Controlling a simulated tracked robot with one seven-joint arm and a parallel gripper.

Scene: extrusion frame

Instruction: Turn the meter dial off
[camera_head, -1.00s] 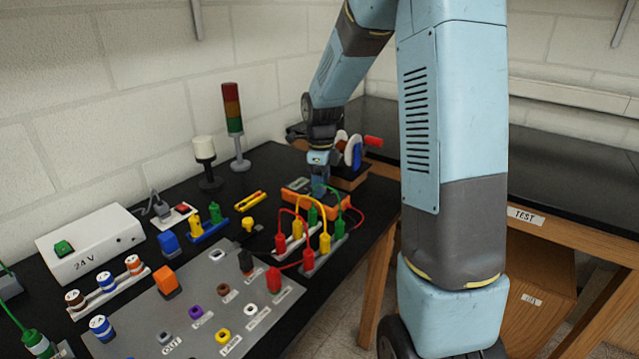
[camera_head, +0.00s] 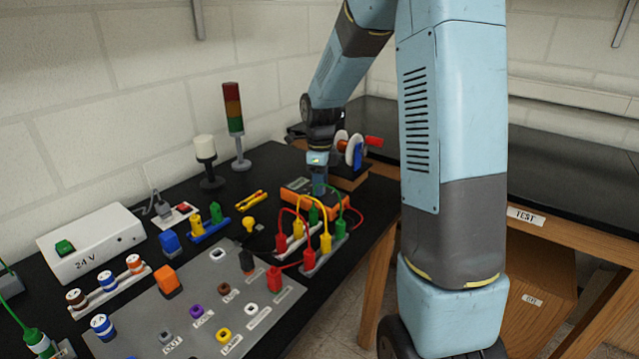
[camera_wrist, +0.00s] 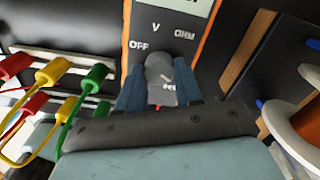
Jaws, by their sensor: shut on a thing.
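The meter is an orange-edged box with a dark face (camera_wrist: 140,62); it lies on the black bench under my gripper in the head view (camera_head: 297,186). Its face carries the words OFF on the left, V at the top and OHM on the right. The round grey dial (camera_wrist: 159,66) sits below these words. My gripper (camera_wrist: 160,88) has a blue finger on each side of the dial and is shut on it. The fingers and wrist hide the lower part of the dial. I cannot clearly tell which word its mark points at.
Red, yellow and green plugs with looped cables (camera_head: 310,240) stand close in front of the meter. A wire spool (camera_wrist: 308,125) is close on the right in the wrist view. A signal tower (camera_head: 235,120) and a white lamp (camera_head: 206,155) stand to the left.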

